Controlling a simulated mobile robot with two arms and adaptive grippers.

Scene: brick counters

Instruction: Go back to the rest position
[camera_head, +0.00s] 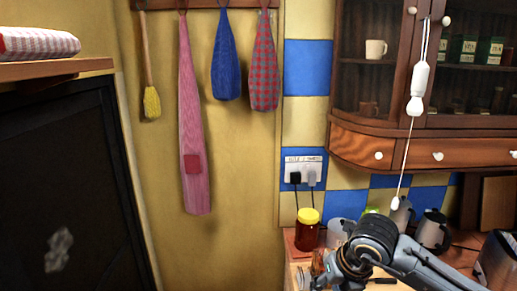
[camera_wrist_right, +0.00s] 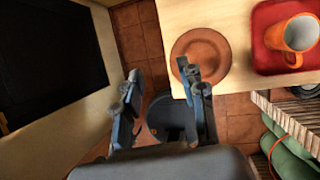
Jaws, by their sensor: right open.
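My right gripper (camera_wrist_right: 163,90) is open in the right wrist view, with nothing between its fingers. Its fingers show over the tiled floor and a dark round part, and the right fingertip overlaps the edge of a brown plate (camera_wrist_right: 208,44) in the picture. I cannot tell whether they touch. In the head view my right arm comes in from the lower right, in front of the counter; its fingers cannot be made out there. My left gripper is in neither view.
The counter (camera_wrist_right: 183,15) holds a red tray (camera_wrist_right: 262,60) with an orange mug (camera_wrist_right: 300,33). In the head view a yellow-lidded jar (camera_head: 307,234), a kettle (camera_head: 433,231) and a toaster (camera_head: 497,262) stand near my arm. A light pull (camera_head: 417,82) hangs above it.

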